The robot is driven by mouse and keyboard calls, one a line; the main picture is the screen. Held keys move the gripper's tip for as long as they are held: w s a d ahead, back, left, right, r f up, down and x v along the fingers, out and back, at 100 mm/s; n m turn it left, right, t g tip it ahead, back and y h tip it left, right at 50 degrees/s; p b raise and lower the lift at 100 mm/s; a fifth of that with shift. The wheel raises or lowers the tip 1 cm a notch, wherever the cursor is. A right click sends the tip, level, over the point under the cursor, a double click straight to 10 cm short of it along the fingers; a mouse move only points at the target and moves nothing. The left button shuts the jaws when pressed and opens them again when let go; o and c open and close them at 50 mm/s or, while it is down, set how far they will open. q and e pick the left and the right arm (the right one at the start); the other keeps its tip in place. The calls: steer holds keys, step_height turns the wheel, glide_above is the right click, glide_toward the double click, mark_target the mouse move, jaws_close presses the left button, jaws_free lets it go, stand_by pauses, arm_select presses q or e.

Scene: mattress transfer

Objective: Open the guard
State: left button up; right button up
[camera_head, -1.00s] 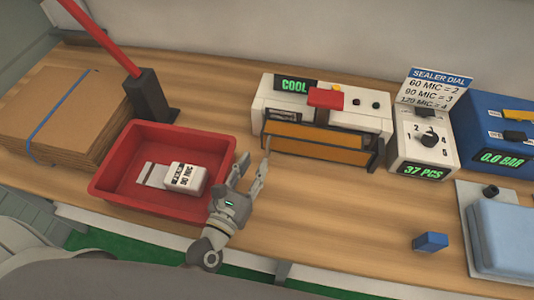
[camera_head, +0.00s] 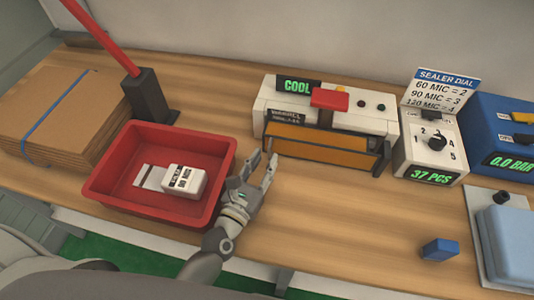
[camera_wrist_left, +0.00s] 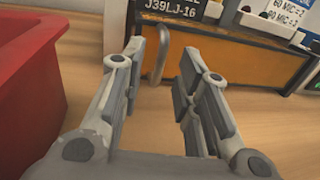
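The guard (camera_head: 325,149) is an amber panel in a dark frame across the front of the white sealing machine (camera_head: 362,119), whose display reads COOL. It appears lowered. In the left wrist view the amber panel (camera_wrist_left: 245,62) lies ahead, with a grey upright bar (camera_wrist_left: 158,52) at its left end. My left gripper (camera_head: 264,163) is just left of and in front of the guard's left end. Its fingers (camera_wrist_left: 168,62) are spread and empty, with the grey bar showing beyond the gap between them. I cannot tell any contact. My right gripper is not in view.
A red tray (camera_head: 103,192) holding a white labelled item stands left of my gripper. Flat cardboard (camera_head: 50,110) lies farther left. A dial box (camera_head: 430,155) and a blue machine (camera_head: 495,130) stand to the right. A small blue block (camera_head: 440,249) lies on the front bench.

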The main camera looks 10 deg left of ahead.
arm_select(q)
steer(key=shift+w+d, duration=0.25)
steer(key=shift+w, duration=0.95)
steer(key=shift+c, duration=0.4)
jaws_close()
